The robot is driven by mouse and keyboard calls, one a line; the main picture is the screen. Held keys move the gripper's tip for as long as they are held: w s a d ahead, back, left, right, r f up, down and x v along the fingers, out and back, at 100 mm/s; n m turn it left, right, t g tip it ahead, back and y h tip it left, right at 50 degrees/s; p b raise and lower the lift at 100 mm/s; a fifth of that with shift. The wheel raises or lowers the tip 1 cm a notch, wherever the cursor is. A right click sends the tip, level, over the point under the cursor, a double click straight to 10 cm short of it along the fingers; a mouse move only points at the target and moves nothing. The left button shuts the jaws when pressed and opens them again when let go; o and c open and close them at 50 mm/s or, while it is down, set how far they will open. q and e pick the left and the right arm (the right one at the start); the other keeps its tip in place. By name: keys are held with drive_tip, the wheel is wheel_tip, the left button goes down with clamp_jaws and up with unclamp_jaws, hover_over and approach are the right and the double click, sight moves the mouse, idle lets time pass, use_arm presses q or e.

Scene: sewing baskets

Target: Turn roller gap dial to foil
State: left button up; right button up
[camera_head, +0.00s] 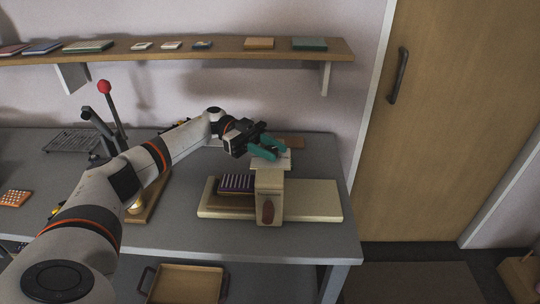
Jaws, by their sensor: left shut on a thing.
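A cream roller press (270,195) with a long flat bed stands on the grey bench, near its right end. A pale plate (284,163) tops the press housing. My left gripper (269,149) has teal fingers and reaches down to this plate from the left. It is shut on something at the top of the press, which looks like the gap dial. The fingers hide the dial, and I cannot read its setting or marks. A brown oval part (268,212) is on the front of the housing. My right gripper is not in view.
A dark striped block (236,184) lies on the left of the press bed. A red-knobbed lever (104,87) stands farther left. A wall shelf (190,49) with flat items runs above the bench. A wooden tray (186,284) sits below the bench front.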

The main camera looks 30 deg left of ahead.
use_arm(q)
drive_tip(key=shift+d+f+m+g+b, duration=0.1)
drive_tip(key=shift+m+g+b, duration=0.4)
drive_tip(key=shift+g, duration=0.5)
drive_tip(key=o, duration=1)
